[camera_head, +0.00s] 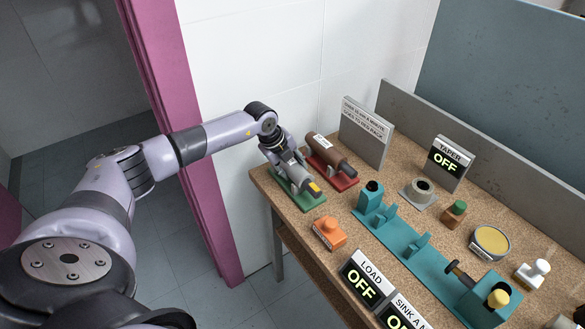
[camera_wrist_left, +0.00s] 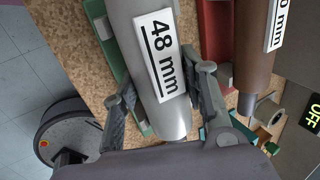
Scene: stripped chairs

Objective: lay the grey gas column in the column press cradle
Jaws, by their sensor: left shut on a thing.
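The grey gas column (camera_wrist_left: 155,60), labelled 48 mm, lies between the fingers of my left gripper (camera_wrist_left: 165,112) in the left wrist view. In the head view my left gripper (camera_head: 284,165) is shut on the grey column (camera_head: 302,184), over the green rack (camera_head: 310,202) at the table's left end. I cannot tell whether the column touches the rack. The column press cradle appears to be the long teal base (camera_head: 403,238) with upright supports, to the right and nearer. No column lies on its supports. My right gripper is out of view.
A brown column (camera_head: 325,150) lies on a red rack (camera_head: 346,182) just beside the green one. An orange block (camera_head: 329,232) and the LOAD sign (camera_head: 362,279) stand along the near edge. A grey sign (camera_head: 364,135) and the TAPER display (camera_head: 447,162) stand at the back.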

